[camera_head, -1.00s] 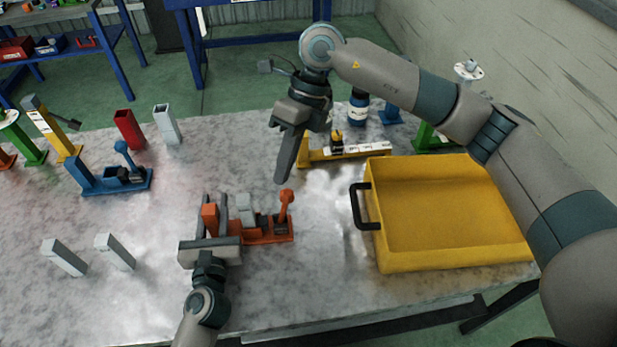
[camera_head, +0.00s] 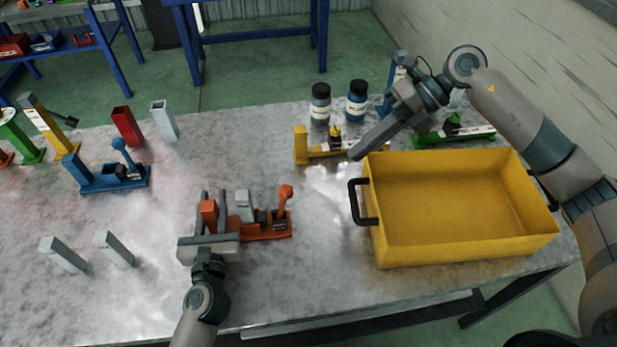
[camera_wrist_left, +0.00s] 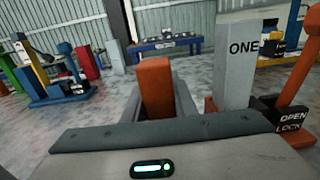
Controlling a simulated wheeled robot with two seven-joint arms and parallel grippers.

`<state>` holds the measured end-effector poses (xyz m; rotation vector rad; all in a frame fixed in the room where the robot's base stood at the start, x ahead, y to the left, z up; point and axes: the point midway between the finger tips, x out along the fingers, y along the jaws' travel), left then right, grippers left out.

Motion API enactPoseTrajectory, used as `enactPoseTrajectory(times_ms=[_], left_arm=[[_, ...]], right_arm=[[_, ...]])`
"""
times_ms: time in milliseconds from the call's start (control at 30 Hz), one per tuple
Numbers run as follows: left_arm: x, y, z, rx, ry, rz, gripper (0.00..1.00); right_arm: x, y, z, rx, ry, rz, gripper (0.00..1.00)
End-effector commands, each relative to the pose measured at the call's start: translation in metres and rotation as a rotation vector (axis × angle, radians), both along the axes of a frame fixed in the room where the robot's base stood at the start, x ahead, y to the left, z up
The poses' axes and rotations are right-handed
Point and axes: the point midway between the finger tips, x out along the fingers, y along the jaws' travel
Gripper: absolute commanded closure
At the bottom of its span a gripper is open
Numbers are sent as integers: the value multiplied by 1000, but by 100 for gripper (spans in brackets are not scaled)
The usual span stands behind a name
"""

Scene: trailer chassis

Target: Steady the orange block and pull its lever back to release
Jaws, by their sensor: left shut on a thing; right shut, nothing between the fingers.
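The orange block (camera_head: 262,230) is a low orange base on the metal table, with an upright post (camera_head: 209,214) at its left end. An orange lever (camera_head: 285,196) stands near its right end, and a grey post (camera_head: 244,206) stands between them. My left gripper (camera_head: 209,215) is shut on the orange upright post, one finger on each side. In the left wrist view the post (camera_wrist_left: 155,88) shows between the fingers, with the grey post marked "ONE" (camera_wrist_left: 237,62) and a black part reading OPEN and LOCK (camera_wrist_left: 283,114) to the right. My right gripper (camera_head: 357,155) is shut and empty, away from the block.
A yellow bin (camera_head: 470,249) with black handles stands at the right. A blue lever block (camera_head: 113,180), grey posts (camera_head: 114,249), a red post (camera_head: 127,126) and a yellow block (camera_head: 320,154) stand around. The table's front middle is clear.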

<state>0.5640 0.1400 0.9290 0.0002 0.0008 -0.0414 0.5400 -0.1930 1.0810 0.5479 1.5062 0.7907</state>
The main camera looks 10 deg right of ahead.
Motion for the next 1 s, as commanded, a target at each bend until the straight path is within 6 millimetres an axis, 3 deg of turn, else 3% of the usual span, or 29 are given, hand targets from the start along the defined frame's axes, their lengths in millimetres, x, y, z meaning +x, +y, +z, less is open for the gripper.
enactPoseTrajectory(times_ms=[267, 467, 933, 1000], left_arm=[[0, 0, 0, 0, 0, 0, 100], [0, 0, 0, 0, 0, 0, 100], [0, 0, 0, 0, 0, 0, 100], [0, 0, 0, -1, 0, 0, 100]], right_arm=[[-1, 4, -3, 0, 1, 2, 100], [-2, 18, -15, 1, 0, 3, 100], [-11, 77, -67, 2, 1, 4, 100], [-12, 88, -64, 2, -3, 6, 100]])
